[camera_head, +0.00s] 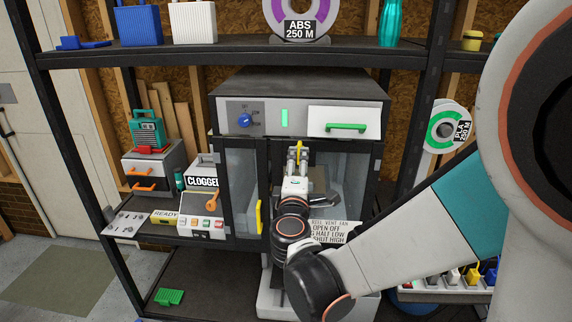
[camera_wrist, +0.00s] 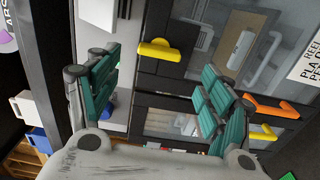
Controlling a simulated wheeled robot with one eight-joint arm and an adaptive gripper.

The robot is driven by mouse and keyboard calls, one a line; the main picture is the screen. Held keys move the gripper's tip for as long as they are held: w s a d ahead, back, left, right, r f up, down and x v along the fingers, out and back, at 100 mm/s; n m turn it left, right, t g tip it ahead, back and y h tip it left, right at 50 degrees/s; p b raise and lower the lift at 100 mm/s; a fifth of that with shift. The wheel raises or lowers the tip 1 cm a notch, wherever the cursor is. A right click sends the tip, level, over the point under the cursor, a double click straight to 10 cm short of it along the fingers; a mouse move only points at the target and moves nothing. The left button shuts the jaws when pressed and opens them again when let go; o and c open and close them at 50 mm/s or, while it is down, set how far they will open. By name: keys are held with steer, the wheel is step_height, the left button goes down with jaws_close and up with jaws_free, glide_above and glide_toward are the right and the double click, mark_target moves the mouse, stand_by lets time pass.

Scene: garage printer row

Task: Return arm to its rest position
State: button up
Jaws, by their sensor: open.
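My gripper (camera_head: 298,160) is in front of the dark printer cabinet (camera_head: 300,85), at the upper part of its glass front. In the wrist view, its two teal-padded fingers stand wide apart with nothing held between them (camera_wrist: 160,98). My arm reaches in from the right and hides part of the cabinet's lower front. A small yellow part shows by the fingertips in the head view; I cannot tell what it belongs to. The wrist view shows a yellow handle (camera_wrist: 160,50) beyond the fingers, apart from them.
The cabinet has a blue knob (camera_head: 245,120), a green drawer handle (camera_head: 347,127) and a glass door (camera_head: 243,180) with a yellow handle (camera_head: 259,217). A shelf (camera_head: 200,58) with spools and containers runs above.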

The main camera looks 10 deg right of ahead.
steer(key=s+d+f+m+g, duration=0.3)
steer(key=s+d+m+g, duration=0.5)
steer(key=s, duration=0.5)
steer(key=s+a+f+m+g+y, duration=0.1)
steer(key=s+a+m+y, duration=0.1)
steer(key=s, duration=0.5)
steer(key=s+a+f+m+g+y, duration=0.1)
steer(key=s+a+f+m+y, duration=0.1)
steer(key=s, duration=0.4)
steer(key=shift+s+a+f+m+y, duration=0.3)
steer(key=shift+s+a+m+y, duration=0.1)
steer(key=shift+a+m+y, duration=0.55)
